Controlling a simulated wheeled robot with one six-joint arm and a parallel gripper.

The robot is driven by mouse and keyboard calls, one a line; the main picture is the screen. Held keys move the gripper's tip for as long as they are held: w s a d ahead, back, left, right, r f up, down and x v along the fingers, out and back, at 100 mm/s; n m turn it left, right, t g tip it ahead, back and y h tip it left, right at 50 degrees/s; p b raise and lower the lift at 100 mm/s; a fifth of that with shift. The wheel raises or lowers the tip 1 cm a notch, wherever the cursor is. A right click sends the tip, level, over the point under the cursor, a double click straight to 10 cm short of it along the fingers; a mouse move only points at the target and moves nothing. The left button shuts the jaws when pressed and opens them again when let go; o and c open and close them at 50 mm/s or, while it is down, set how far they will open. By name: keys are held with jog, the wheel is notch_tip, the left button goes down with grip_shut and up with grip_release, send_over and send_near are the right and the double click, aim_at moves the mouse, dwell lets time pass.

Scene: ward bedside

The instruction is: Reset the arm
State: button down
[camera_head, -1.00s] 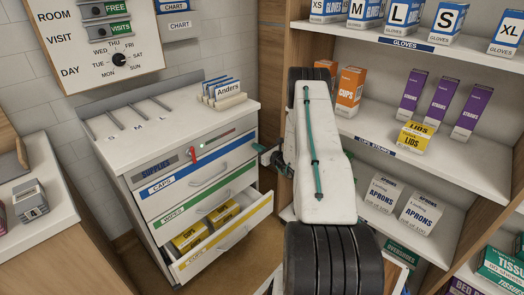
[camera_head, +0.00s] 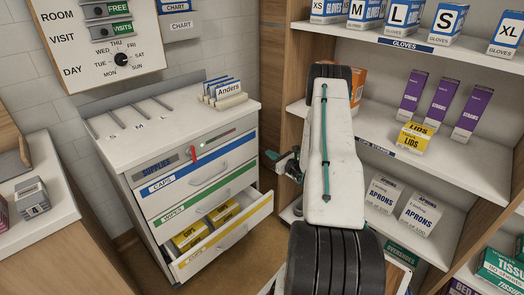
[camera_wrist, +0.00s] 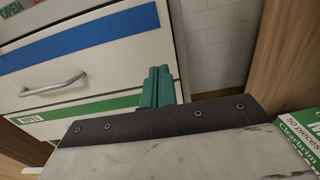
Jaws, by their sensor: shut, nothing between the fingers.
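My arm stands upright in the middle of the head view, in front of the shelf's left side. My gripper (camera_head: 283,160) points left, beside the right edge of the supplies cabinet (camera_head: 150,215). In the wrist view my gripper (camera_wrist: 157,88) shows its green fingers shut together with nothing between them. Behind them are the cabinet's blue-striped and green-striped drawer fronts (camera_wrist: 85,65). The gripper is apart from the cabinet in the head view.
The bottom yellow-striped drawer (camera_head: 225,240) is pulled open, with yellow boxes (camera_head: 190,236) inside. The shelf unit (camera_head: 400,165) with gloves, lids and aprons stands close on the right. A green-and-white box (camera_wrist: 298,138) shows at the wrist view's right edge.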

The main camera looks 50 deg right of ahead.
jog(key=s, duration=0.5)
jog(key=shift+s+a, duration=0.25)
jog(key=shift+s, duration=0.15)
jog(key=s+a+r+n+g+y, duration=0.2)
jog(key=a+r+n+g+y, duration=0.3)
jog(key=a, duration=0.5)
jog(key=s+a+r+n+g+y, duration=0.2)
jog(key=a+r+n+g+y, duration=0.25)
jog(key=a+r+n, duration=0.45)
jog(key=s+a+r+n+g+y, duration=0.2)
jog(key=a+r+n+g+y, duration=0.25)
jog(key=a, duration=0.65)
jog(key=s+a+r+n+g+h, duration=0.2)
jog(key=s+a+r+n+h, duration=1.1)
jog(key=s+r+n, duration=0.5)
jog(key=shift+s+a+r+g, duration=0.35)
jog(key=shift+s+a, duration=0.25)
jog(key=shift+a, duration=0.35)
